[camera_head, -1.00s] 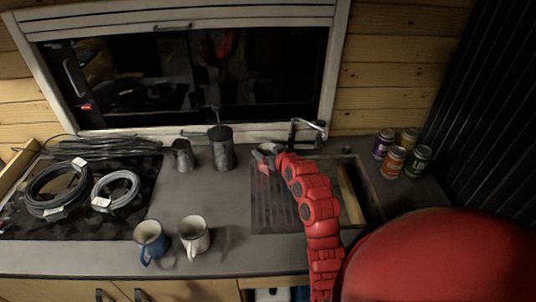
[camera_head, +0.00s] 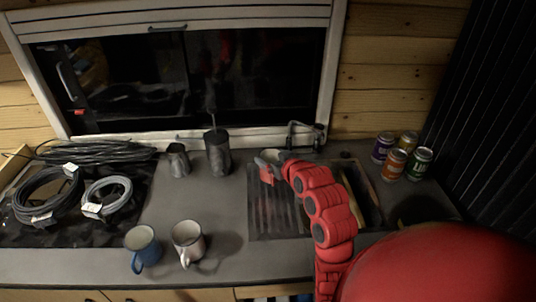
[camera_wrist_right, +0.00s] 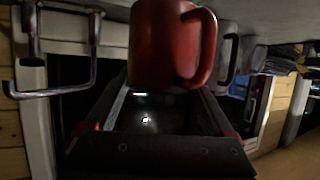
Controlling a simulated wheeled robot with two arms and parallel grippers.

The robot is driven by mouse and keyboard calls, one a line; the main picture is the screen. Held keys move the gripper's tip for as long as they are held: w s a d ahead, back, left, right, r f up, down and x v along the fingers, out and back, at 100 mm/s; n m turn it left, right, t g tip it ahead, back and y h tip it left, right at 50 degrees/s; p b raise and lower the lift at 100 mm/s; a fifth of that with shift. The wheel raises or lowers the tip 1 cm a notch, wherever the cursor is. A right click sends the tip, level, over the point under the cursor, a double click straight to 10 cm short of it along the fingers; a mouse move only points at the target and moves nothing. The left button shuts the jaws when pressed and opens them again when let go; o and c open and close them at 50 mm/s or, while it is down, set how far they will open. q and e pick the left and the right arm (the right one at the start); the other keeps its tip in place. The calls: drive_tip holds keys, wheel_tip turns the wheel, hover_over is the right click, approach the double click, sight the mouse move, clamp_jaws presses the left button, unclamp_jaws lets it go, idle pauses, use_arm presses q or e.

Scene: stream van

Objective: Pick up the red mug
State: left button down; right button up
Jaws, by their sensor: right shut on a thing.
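The red mug (camera_wrist_right: 165,45) sits between the fingers of my right gripper in the wrist view, with its handle showing on the right. That view is upside down, so the worktop is at the top. In the head view, my right gripper (camera_head: 270,163) is at the left side of the sink, over the ribbed drainer. It is shut on the mug. Only a small red part of the mug (camera_head: 266,177) shows there; I cannot tell how far it is from the drainer. My left gripper is not in view.
A blue mug (camera_head: 143,250) and a white mug (camera_head: 188,242) stand near the front edge. The tap (camera_head: 306,135) is close behind my gripper. Several cans (camera_head: 397,163) stand right of the sink.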

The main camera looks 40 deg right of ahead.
drive_tip(key=s, duration=0.2)
drive_tip(key=s+a+b, duration=0.1)
drive_tip(key=s, duration=0.1)
drive_tip(key=shift+r, duration=0.15)
drive_tip(key=p+v, duration=0.1)
drive_tip(key=p, duration=0.2)
drive_tip(key=p+v, duration=0.2)
drive_tip(key=p, duration=0.1)
drive_tip(key=shift+a, duration=0.3)
drive_tip(key=s+p, duration=0.2)
drive_tip(key=p, duration=0.1)
drive_tip(key=shift+s+a+f, duration=0.1)
drive_tip(key=shift+a+f, duration=0.15)
drive_tip(key=shift+a, duration=0.1)
idle(1.1)
